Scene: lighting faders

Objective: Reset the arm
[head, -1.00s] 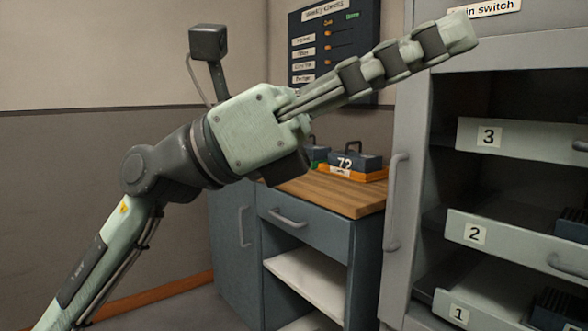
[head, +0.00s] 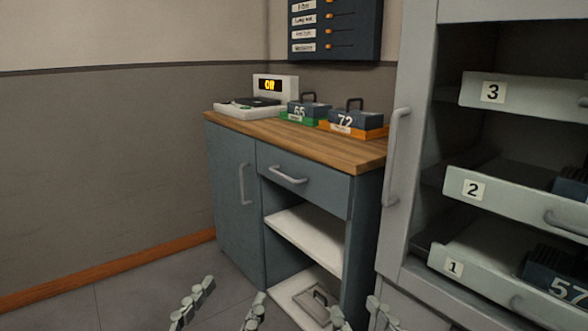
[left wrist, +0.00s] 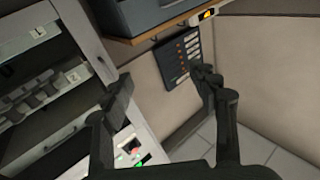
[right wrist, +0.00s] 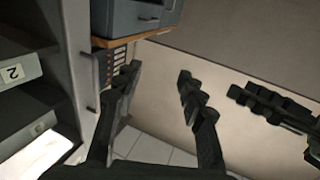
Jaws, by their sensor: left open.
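My left gripper (head: 225,302) is low at the bottom edge of the head view, its two fingers apart and empty. In the left wrist view its fingers (left wrist: 165,92) stand wide apart with nothing between them. My right gripper (head: 358,312) is beside it at the bottom edge, in front of the cabinet's lower shelf. In the right wrist view its fingers (right wrist: 157,82) are apart and empty. Both grippers appear clear of the furniture. Most of both arms is outside the head view.
A blue cabinet (head: 230,180) with a wooden top carries numbered blocks 55 (head: 303,110) and 72 (head: 348,120) and a lit display device (head: 275,85). A grey rack (head: 405,60) with pulled-out drawers 1, 2 and 3 stands right. A slider board (head: 335,30) hangs behind. Floor at left is clear.

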